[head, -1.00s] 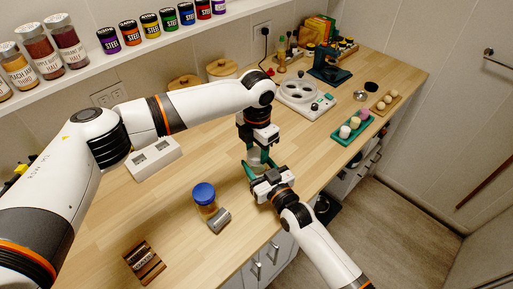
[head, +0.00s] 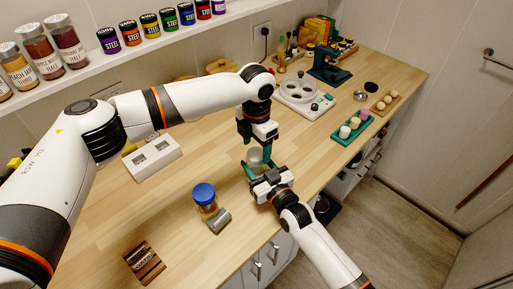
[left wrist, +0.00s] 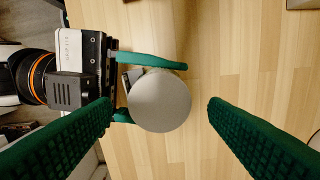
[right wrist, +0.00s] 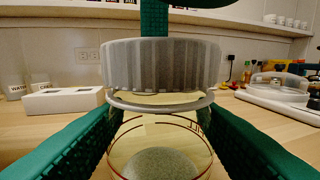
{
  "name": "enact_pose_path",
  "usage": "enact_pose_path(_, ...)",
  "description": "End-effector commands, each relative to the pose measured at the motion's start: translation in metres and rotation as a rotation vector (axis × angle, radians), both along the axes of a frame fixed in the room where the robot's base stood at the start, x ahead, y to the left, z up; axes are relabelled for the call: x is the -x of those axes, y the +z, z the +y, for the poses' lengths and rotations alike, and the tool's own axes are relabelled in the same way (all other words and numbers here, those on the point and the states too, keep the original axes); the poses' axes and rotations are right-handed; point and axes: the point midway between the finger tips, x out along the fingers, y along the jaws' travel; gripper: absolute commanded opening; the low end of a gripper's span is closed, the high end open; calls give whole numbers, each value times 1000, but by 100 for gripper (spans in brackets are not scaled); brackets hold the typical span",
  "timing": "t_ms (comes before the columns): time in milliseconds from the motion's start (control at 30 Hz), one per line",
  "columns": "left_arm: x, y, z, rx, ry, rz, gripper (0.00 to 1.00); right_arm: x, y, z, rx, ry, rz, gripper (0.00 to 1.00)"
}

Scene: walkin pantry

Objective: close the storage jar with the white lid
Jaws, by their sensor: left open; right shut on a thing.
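The storage jar (right wrist: 160,150) is clear glass with thin red lines and a grey content, upright between the two green fingers of my right gripper (head: 259,168), which is shut on it. The white lid (right wrist: 162,65), greyish and ribbed, is over the jar's mouth; I cannot tell whether it is fully seated. From above, the lid (left wrist: 160,101) is a plain round disc. My left gripper (left wrist: 160,112) is open above the lid, one finger on each side and apart from it. One of its fingers shows behind the lid in the right wrist view.
A blue-lidded jar (head: 205,196) and a grey cylinder (head: 219,221) stand nearer on the wooden counter (head: 190,245). A white box with two windows (head: 153,157) is at left, a scale-like device (head: 303,95) behind right. The counter's front edge is close to my right arm.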

Motion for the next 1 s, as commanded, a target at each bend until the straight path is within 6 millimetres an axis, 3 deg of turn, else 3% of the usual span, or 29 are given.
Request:
enact_pose_path(233,0,28,0,1,0,-1,69,0,0,0,1,0,1,0)
enact_pose_path(667,0,30,0,0,34,0,65,0,0,0,1,0,1,0)
enact_pose_path(833,1,31,-1,1,228,1,65,0,0,0,1,0,1,0)
enact_pose_path(1000,1,34,-3,2,560,-1,65,0,0,0,1,0,0,0)
